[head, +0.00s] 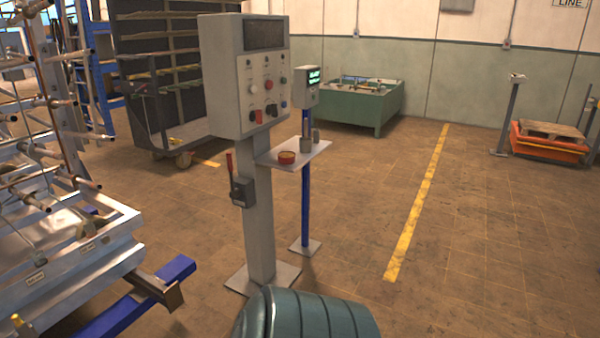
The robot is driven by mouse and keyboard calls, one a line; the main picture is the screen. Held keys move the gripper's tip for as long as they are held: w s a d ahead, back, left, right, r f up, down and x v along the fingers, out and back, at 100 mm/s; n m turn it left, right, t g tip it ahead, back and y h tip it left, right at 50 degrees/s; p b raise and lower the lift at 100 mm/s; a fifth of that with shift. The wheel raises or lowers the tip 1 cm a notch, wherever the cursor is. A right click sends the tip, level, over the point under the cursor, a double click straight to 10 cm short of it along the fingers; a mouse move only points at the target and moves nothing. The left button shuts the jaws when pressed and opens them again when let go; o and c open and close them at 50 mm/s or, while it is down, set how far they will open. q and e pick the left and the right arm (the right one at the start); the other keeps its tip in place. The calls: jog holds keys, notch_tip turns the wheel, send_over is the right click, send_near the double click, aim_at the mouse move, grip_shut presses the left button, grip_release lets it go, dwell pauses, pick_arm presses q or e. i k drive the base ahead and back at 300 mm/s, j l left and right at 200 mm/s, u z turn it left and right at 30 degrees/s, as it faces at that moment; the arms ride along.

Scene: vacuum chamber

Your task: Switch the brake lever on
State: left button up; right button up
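The brake lever (230,166) is a thin red handle on a small dark grey box (242,191). The box is fixed to the left side of a grey post, below the control panel. The red handle points up and leans slightly left. The grey control panel (246,75) carries a dark display and several buttons and knobs. Neither of my grippers is in view, so their state does not show.
A small shelf (318,150) with a red-rimmed bowl (287,157) juts right from the post. A teal ribbed object (308,315) is at the bottom centre. A metal rack frame (70,260) and blue beam (130,300) occupy the left.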

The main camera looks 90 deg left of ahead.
aim_at(235, 192)
jog(key=u, duration=3.25)
jog(key=i+j, duration=0.3)
jog(key=i, duration=0.15)
jog(key=i+j+u, duration=0.1)
jog(key=i+j, duration=0.2)
jog(key=i, duration=0.15)
jog(key=i+j, duration=0.3)
jog(key=i, duration=0.2)
jog(key=i+j+u, duration=0.15)
jog(key=i, duration=0.3)
jog(key=i+j, duration=0.35)
jog(key=i+u, duration=0.05)
jog(key=i, duration=0.05)
